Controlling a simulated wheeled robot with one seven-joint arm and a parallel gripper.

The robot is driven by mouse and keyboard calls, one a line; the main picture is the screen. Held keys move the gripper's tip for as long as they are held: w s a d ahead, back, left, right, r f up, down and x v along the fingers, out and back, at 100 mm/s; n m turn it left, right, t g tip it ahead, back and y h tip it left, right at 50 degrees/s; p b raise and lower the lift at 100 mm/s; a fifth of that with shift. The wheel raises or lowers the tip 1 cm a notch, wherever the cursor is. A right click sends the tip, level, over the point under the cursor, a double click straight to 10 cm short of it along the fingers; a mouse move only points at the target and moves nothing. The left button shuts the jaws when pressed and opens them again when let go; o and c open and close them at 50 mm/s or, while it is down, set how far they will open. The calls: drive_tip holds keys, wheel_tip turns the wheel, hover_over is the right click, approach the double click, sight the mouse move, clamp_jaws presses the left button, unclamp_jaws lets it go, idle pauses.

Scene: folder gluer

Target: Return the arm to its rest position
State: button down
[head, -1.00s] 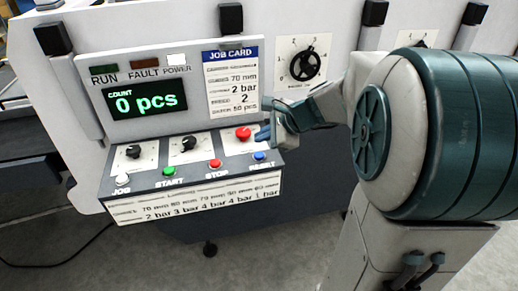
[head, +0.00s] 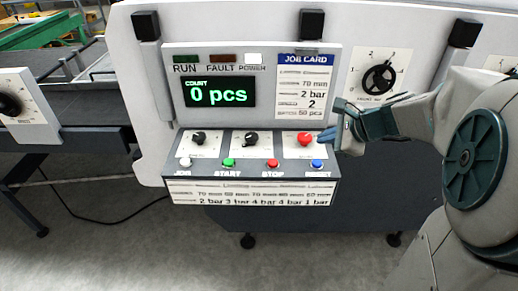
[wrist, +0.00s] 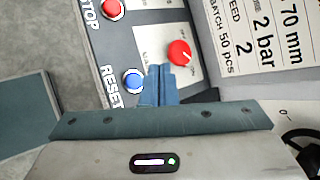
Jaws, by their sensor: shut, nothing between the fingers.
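My gripper (head: 343,123) is at the right end of the control panel (head: 251,191) in the head view, with my arm reaching in from the right. Its blue fingers (wrist: 159,86) show in the wrist view, shut with nothing between them. They are close to the red knob (wrist: 180,53) and the blue RESET button (wrist: 133,79); I cannot tell whether they touch the panel. In the head view the red knob (head: 305,138) and the blue RESET button (head: 318,163) lie just left of the fingers.
The panel also has a white JOB button (head: 185,162), a green START button (head: 228,162) and a red STOP button (head: 272,162). The display (head: 219,93) reads 0 pcs, beside a job card (head: 304,85). A dial (head: 379,78) is above my gripper. Open floor lies in front.

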drive_tip(key=s+f+n+g+h, duration=0.1)
drive_tip(key=s+n+g+h, duration=0.1)
drive_tip(key=s+n, duration=0.7)
drive_tip(key=s+a+f+n+g+h, duration=0.1)
drive_tip(key=s+n+h, duration=0.3)
drive_tip(key=s+n, duration=0.5)
drive_tip(key=shift+s+f+n+g, duration=0.35)
drive_tip(key=shift+s+f, duration=0.25)
drive_tip(key=shift+s, duration=0.55)
